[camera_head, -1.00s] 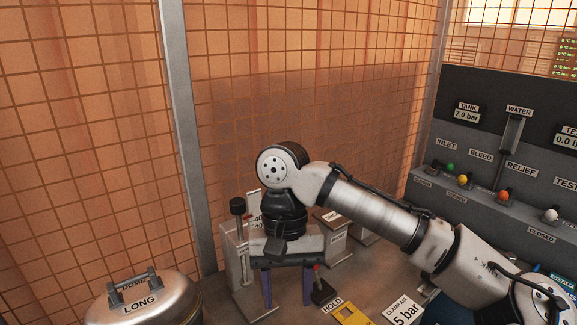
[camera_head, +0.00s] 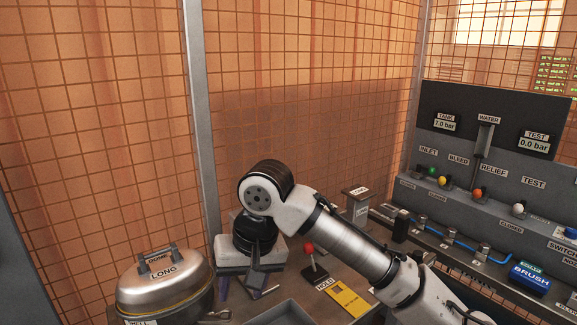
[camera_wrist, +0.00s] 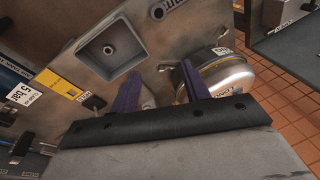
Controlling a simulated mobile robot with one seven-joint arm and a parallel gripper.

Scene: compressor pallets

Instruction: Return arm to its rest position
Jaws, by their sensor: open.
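My arm reaches in from the lower right of the head view and bends down at the wrist. My gripper (camera_wrist: 160,72) points down over the bench (camera_wrist: 85,70). In the wrist view its two purple fingers stand well apart, with nothing between them. In the head view the gripper's grey body partly hides the fingers. The silver dome labelled LONG (camera_head: 166,282) is just left of the gripper in the head view. It also shows in the wrist view (camera_wrist: 226,75), beyond the right finger. I cannot tell how high the fingers are above the bench.
A red-knobbed lever (camera_head: 309,249) and a yellow HOLD plate (camera_head: 348,298) are right of the gripper. A square tray (camera_wrist: 110,50) is sunk in or set on the bench. The valve panel (camera_head: 500,190) stands at right. Wire mesh (camera_head: 300,100) closes the back.

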